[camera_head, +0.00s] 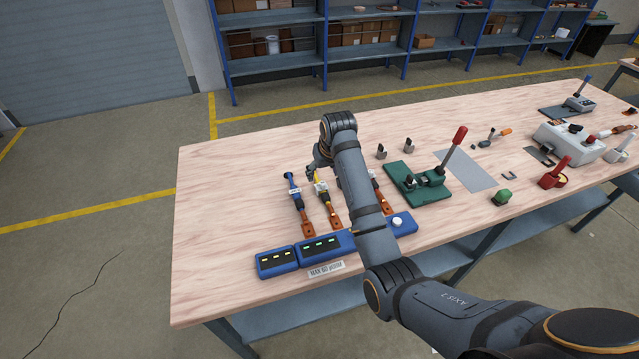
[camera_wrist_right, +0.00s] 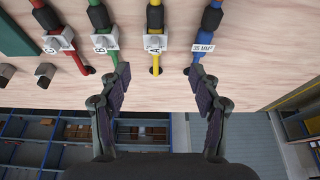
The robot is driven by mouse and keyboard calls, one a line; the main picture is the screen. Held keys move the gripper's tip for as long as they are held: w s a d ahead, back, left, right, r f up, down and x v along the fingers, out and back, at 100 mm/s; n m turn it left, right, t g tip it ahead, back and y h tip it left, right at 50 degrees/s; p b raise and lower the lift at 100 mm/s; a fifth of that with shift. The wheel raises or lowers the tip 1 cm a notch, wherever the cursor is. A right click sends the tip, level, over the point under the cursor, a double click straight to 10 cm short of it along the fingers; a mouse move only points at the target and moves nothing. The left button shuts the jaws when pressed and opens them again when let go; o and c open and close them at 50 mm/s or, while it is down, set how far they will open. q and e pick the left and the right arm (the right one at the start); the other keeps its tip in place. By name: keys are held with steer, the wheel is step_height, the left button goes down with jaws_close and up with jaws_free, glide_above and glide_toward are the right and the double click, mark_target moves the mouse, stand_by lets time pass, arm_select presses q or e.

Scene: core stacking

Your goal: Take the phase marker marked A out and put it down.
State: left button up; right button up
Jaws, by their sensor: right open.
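The phase marker marked A (camera_wrist_right: 154,43) is a pale tag with a grey block on the yellow cable (camera_wrist_right: 155,14). In the head view the marker (camera_head: 320,188) shows beside my right arm. My right gripper (camera_wrist_right: 160,78) is open and empty. In the wrist view its fingers lie either side of the yellow cable's end, just beyond the marker. In the head view the gripper (camera_head: 318,168) is over the far ends of the cables, partly hidden by my arm. My left gripper is not in view.
Left of A in the wrist view are marker B (camera_wrist_right: 101,43) on a green cable and another marker (camera_wrist_right: 51,43) on a red cable. A blue cable with a 35 mm² tag (camera_wrist_right: 204,48) is on the right. The table's left part (camera_head: 225,190) is clear.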

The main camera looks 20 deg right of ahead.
mark_target(323, 184)
steer(key=shift+d+f, duration=0.2)
steer(key=shift+f, duration=0.7)
steer(key=x, duration=0.2)
steer(key=shift+w+a+f+p, duration=0.1)
steer(key=shift+w+f+p, duration=0.2)
steer(key=shift+w+f, duration=0.2)
steer(key=shift+f, duration=0.4)
steer(key=x, duration=0.2)
steer(key=p+x, duration=0.1)
steer(key=x, duration=0.1)
steer(key=shift+d, duration=0.3)
steer(key=shift+w+f, duration=0.15)
steer(key=shift+f, duration=0.05)
steer(key=c, duration=0.9)
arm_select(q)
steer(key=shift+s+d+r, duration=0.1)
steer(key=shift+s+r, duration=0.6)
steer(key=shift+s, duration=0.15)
arm_select(e)
steer(key=shift+c, duration=0.2)
